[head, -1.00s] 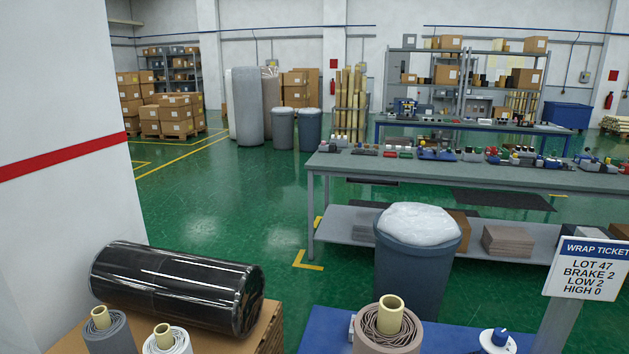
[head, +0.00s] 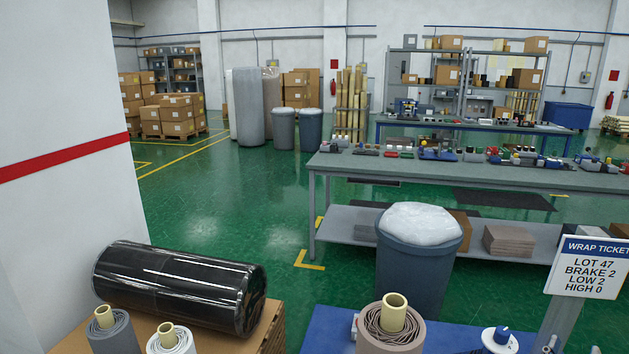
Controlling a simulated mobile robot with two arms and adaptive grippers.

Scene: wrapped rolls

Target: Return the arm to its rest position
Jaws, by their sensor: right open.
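Only the tips of my right gripper (head: 572,348) show, at the bottom edge of the head view towards the right. They are apart with nothing visible between them, beside the white dial with a blue knob (head: 501,340). The rest of that arm is cut off by the frame. My left gripper is not in view. A black wrapped roll (head: 180,287) lies on brown cardboard (head: 268,325) at lower left. A grey roll (head: 113,333) and a white roll (head: 170,341) stand in front of it. A brownish roll with a pale core (head: 392,328) stands on the blue surface (head: 325,330).
A sign reading WRAP TICKET, LOT 47, BRAKE 2, LOW 2, HIGH 0 (head: 588,270) stands on a post at right. A bin (head: 415,270) topped with clear film stands beyond the blue surface. A long workbench (head: 400,172) is behind it. Green floor is clear at centre left.

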